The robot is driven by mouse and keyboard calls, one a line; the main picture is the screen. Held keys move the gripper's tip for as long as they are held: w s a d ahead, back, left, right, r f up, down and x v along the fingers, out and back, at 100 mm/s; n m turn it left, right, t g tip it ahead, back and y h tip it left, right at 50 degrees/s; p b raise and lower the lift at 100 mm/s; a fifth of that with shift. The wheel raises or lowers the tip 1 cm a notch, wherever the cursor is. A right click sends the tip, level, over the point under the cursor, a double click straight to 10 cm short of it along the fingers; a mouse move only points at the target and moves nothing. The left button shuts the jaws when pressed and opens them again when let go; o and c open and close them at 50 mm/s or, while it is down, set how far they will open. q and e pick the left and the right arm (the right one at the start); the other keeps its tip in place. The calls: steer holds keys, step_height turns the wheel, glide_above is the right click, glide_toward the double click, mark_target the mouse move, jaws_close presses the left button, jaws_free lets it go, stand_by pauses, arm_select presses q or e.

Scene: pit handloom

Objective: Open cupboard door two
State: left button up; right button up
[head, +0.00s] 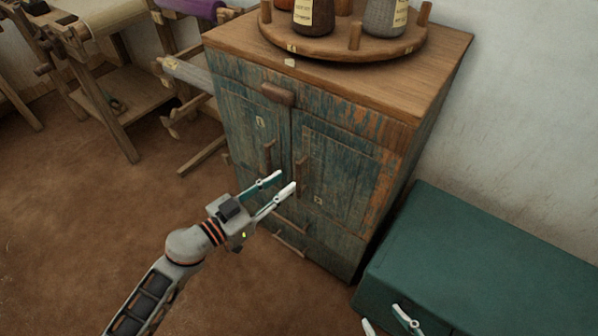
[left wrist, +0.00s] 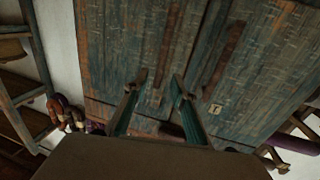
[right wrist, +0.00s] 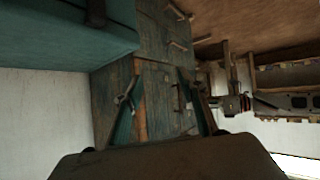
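The weathered blue-green cupboard has two shut doors side by side. Door two (head: 340,178) is the right one, with a small number plate (head: 318,200) and a vertical wooden handle (head: 302,174) near the middle seam. Door one (head: 246,130) has its own handle (head: 269,157). My left gripper (head: 279,184) is open and empty in front of the handles; any contact is not clear. In the left wrist view its fingers (left wrist: 157,82) are apart before the upside-down doors. My right gripper (head: 387,323) is open at the bottom edge; its fingers (right wrist: 158,88) show apart in the right wrist view.
A round wooden tray (head: 345,47) with bottles stands on the cupboard top. A green chest (head: 470,265) stands right of the cupboard, below the right gripper. Loom frames (head: 110,90) stand at the left. The brown floor before the cupboard is clear.

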mark_target(298, 193)
arm_select(q)
steer(key=b+x, duration=0.1)
steer(key=x, duration=0.5)
steer(key=shift+f, duration=0.2)
steer(key=shift+w+d+r, duration=0.15)
steer(key=shift+r, duration=0.05)
arm_select(e)
steer(key=shift+w+a+r+m+t+y, duration=0.15)
steer(key=shift+w+a+r, duration=0.15)
steer(key=shift+a, duration=0.1)
steer(key=shift+w+a+r+m+t+y, duration=0.15)
steer(key=shift+a+r, duration=0.1)
steer(key=shift+a, duration=0.15)
arm_select(q)
jaws_close()
arm_select(e)
steer(key=shift+f, duration=0.1)
